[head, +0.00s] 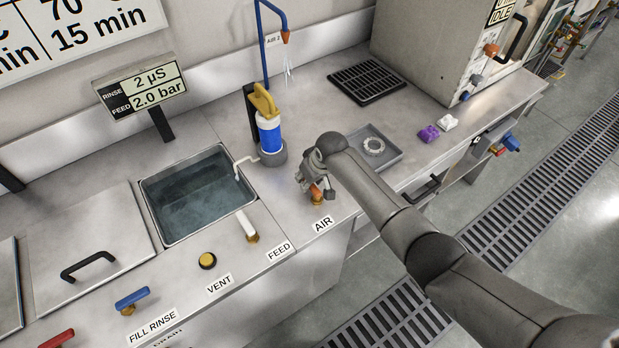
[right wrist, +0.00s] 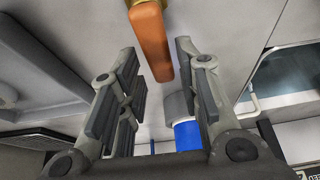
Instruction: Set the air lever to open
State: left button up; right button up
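The air lever (head: 316,191) is a small orange handle on a brass base, behind the AIR label (head: 323,224) near the counter's front edge. My right gripper (head: 319,188) is right over it and hides part of it in the head view. In the right wrist view the orange lever (right wrist: 153,45) hangs from its brass fitting between the fingertips of my right gripper (right wrist: 157,50). The two fingers are apart, with a gap on each side of the lever. My left gripper is not in view.
A white FEED lever (head: 247,226), a VENT knob (head: 207,260) and a blue FILL RINSE lever (head: 132,299) stand to the left. A water basin (head: 152,209), a blue filter cartridge (head: 269,135) and a grey tray (head: 396,155) with a ring are nearby.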

aim_at(319, 193)
jog(key=shift+o, duration=0.2)
jog(key=v, duration=1.2)
dwell(0.5)
